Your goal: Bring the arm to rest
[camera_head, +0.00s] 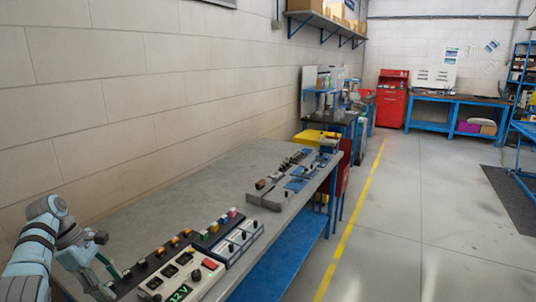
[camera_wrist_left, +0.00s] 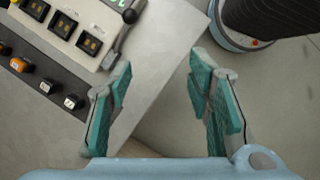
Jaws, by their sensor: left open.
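My left arm (camera_head: 32,255) comes in at the lower left of the head view, bent over the near end of the grey workbench (camera_head: 140,212). The bench corner and floor show beyond the fingers. The left finger overlaps the panel's edge in that view; I cannot tell whether it touches. My right gripper is in neither view.
The control panel (camera_head: 200,279) has a green 12 V display, a red button and switches. A row of coloured buttons (camera_head: 175,241) and a switch box (camera_head: 240,243) adjoin it. Small parts lie farther along the bench. The wall is close on the left; open floor (camera_head: 410,230) lies right.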

